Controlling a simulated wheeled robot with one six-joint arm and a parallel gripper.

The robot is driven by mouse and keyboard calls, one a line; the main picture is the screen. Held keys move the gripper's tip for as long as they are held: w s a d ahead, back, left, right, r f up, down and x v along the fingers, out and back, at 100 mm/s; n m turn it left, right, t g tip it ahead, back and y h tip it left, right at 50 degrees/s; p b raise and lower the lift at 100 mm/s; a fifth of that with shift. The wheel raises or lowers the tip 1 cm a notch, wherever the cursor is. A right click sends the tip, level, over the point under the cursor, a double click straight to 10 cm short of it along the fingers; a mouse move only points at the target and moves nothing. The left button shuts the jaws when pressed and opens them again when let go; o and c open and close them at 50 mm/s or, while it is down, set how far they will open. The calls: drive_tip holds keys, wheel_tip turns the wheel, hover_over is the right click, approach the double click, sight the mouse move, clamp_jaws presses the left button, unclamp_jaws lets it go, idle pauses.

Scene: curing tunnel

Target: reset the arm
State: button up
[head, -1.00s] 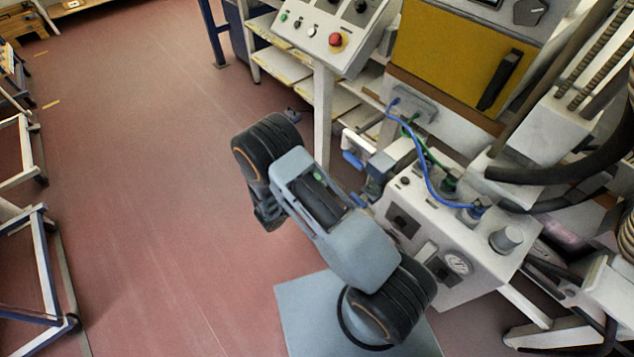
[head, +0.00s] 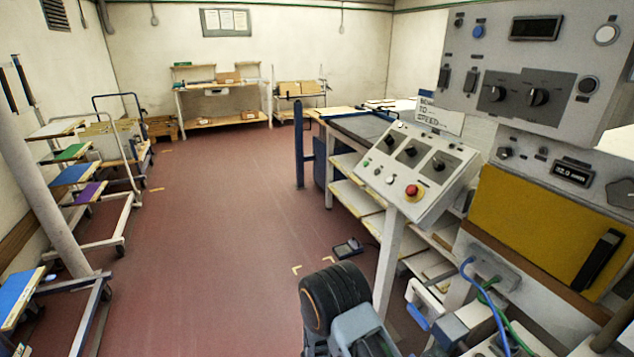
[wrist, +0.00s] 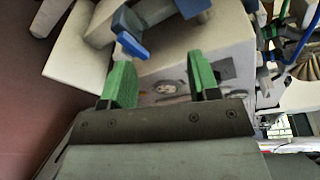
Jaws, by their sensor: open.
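My gripper (wrist: 162,84) shows in the wrist view with its two green fingers apart and nothing between them. In the head view only part of my arm shows at the bottom, and the gripper is out of that frame.
A control panel with a red button (head: 412,190) stands right of my arm. A machine with a yellow door (head: 540,225) is farther right, with blue and green cables. A dark device (head: 347,248) lies on the floor. Carts (head: 75,172) line the left; the middle floor is clear.

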drive_tip(key=s+a+r+m+g+y+p, duration=0.1)
drive_tip(key=s+r+m+g+y, duration=0.4)
drive_tip(key=m, duration=0.6)
drive_tip(key=s+a+r+m+g+y+p, duration=0.15)
drive_tip(key=s+r+m+y, duration=0.35)
drive_tip(key=m, duration=0.7)
wheel_tip(320, 180, up, 22)
drive_tip(key=d+m+t+y+p, duration=0.1)
drive_tip(key=m+t+y+p, duration=0.2)
drive_tip(key=m+t+y, duration=0.3)
drive_tip(key=shift+s+d+m+p, duration=0.25)
drive_tip(key=shift+m+p, duration=0.05)
drive_tip(key=shift+m, duration=2.2)
drive_tip(key=shift+t, duration=0.25)
